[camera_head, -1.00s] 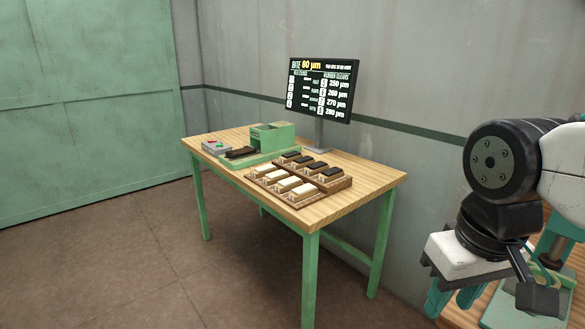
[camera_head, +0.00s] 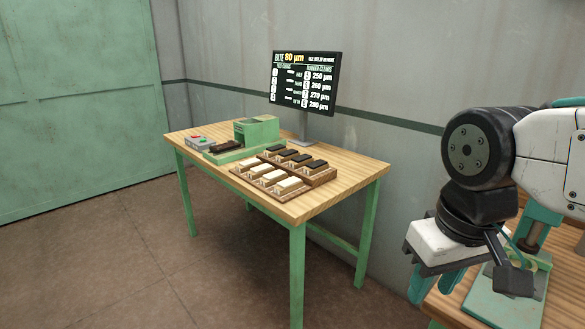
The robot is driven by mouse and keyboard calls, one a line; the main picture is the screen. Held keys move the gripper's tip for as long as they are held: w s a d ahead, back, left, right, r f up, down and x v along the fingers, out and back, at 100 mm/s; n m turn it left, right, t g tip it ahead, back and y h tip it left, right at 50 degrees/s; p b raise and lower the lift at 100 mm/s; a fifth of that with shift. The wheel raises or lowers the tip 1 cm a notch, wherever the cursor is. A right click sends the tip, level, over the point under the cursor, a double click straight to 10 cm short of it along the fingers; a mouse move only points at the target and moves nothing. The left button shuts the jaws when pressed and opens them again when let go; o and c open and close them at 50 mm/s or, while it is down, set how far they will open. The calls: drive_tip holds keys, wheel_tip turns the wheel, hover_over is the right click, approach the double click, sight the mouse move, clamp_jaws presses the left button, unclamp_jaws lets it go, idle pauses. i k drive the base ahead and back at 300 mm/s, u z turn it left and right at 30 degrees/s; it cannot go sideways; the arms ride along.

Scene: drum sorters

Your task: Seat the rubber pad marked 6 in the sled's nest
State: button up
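Several dark pads, apparently the rubber ones, lie in the rear row of a stepped wooden rack (camera_head: 330,178) on the table. Their numbers are too small to read, so I cannot tell which is 6. Left of the rack is a green machine (camera_head: 257,129) with a low green base. A dark brown piece (camera_head: 225,147), possibly the sled, lies on that base; its nest cannot be made out. My gripper (camera_head: 436,284) hangs at the right, well away from the rack, its teal fingers apart with nothing seen between them.
Several pale pads (camera_head: 289,186) fill the rack's front row. A grey button box (camera_head: 199,143) sits at the table's left end. A screen (camera_head: 305,82) behind lists numbered clearances. The wooden table (camera_head: 345,179) has bare top at its right. A second bench (camera_head: 445,305) stands below my arm.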

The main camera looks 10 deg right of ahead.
sight(299, 162)
drive_tip(key=u, duration=0.5)
drive_tip(key=i, duration=1.65)
drive_tip(key=z, duration=0.8)
drive_tip(key=i, duration=0.4)
drive_tip(key=z, duration=0.2)
